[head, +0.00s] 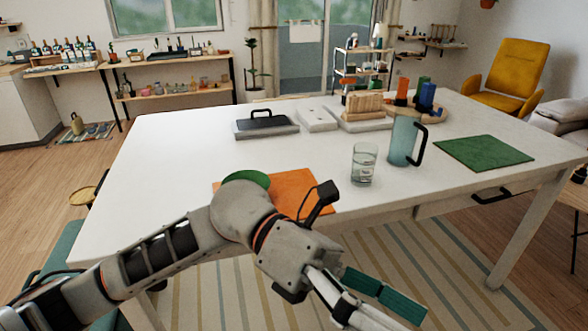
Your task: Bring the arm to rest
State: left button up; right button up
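My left arm comes in from the left and reaches across in front of the white table (205,140). My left gripper (385,308) hangs past the table's front edge, above the striped rug, and points to the lower right. One finger shows a teal ribbed pad; a grey finger lies close beside it and runs to the bottom edge of the picture. I see no object between them, but the gap is not clear. My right arm and gripper are not in view.
An orange mat (300,187) and a green round thing (247,179) lie behind my arm, partly hidden. A glass (363,165), a blue pitcher (402,140) and a green mat (484,152) are further right. The table's front left is bare.

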pick_arm(q)
jog(key=w+a+r+n+t+h, duration=0.2)
jog(key=w+a+n+t+h, duration=0.1)
jog(key=w+n+t+h, duration=1.2)
jog(key=w+a+f+n+t+y, duration=0.45)
jog(key=f+n+t+y, duration=0.3)
jog(key=n, duration=0.35)
jog(key=w+a+f+n+t+y, duration=0.4)
jog(key=a+f+n+t+y, duration=0.3)
jog(key=n, duration=0.4)
jog(key=s+a+f+n+g+y, duration=0.15)
jog(key=a+f+n+y, duration=0.3)
jog(key=f, duration=0.65)
jog(key=s+a+f+n+g+y, duration=0.15)
jog(key=a+f+n+y, duration=0.3)
jog(key=f, duration=0.55)
jog(key=s+a+f+n+g+y, duration=0.2)
jog(key=s+a+f+g, duration=0.2)
jog(key=s+a+f, duration=0.4)
jog(key=s+f, duration=0.5)
jog(key=f, duration=0.2)
jog(key=shift+s+a+n+g+p, duration=0.2)
jog(key=shift+s+n+g+p, duration=0.1)
jog(key=shift+n+g+p, duration=0.1)
